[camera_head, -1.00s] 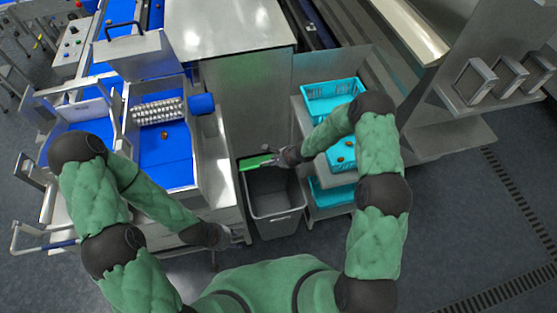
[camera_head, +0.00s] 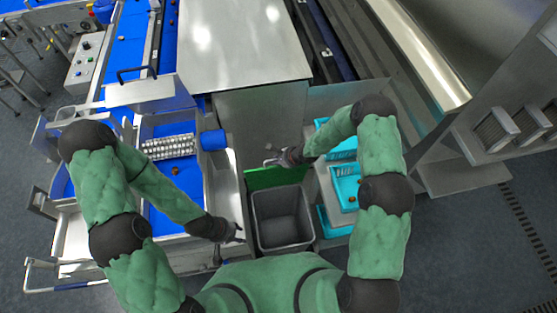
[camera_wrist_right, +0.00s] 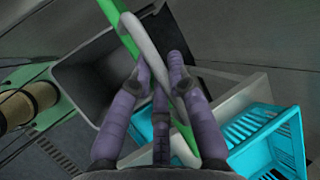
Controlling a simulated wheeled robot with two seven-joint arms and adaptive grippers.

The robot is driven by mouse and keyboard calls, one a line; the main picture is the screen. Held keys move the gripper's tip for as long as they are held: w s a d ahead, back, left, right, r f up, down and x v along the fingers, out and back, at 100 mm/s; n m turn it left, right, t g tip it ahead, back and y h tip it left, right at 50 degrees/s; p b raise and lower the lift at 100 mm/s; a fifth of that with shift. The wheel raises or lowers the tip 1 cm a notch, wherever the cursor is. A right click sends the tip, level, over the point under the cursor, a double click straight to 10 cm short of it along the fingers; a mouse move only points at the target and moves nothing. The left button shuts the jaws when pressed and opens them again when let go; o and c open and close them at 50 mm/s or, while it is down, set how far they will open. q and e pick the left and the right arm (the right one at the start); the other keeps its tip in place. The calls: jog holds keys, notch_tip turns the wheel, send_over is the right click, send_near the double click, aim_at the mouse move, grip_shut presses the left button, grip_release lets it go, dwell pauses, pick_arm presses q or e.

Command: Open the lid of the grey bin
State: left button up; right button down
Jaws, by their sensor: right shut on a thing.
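The grey bin (camera_head: 283,242) stands in front of me, and I can see down into its open inside. Its green lid (camera_head: 262,181) is raised at the bin's far side, with its green face towards me. My right gripper (camera_head: 270,161) is at the lid's upper edge. In the right wrist view the fingers are shut around a light grey bar (camera_wrist_right: 146,44) that runs along the green lid edge (camera_wrist_right: 122,28); the dark bin interior (camera_wrist_right: 92,70) lies behind. My left gripper (camera_head: 238,236) hangs left of the bin, apart from it; its jaws are too small to read.
Turquoise crates (camera_head: 345,190) stand on a rack right of the bin, close to my right forearm. A metal sorting table with a blue surface (camera_head: 172,218) and a roller (camera_head: 168,146) is at the left. A steel cabinet (camera_head: 255,125) stands behind the lid.

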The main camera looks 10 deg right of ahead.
jog(key=shift+w+r, duration=0.1)
jog(key=shift+w, duration=0.2)
jog(key=c, duration=1.1)
grip_release()
jog(key=shift+c, duration=0.2)
jog(key=v, duration=1.2)
jog(key=shift+s, duration=0.1)
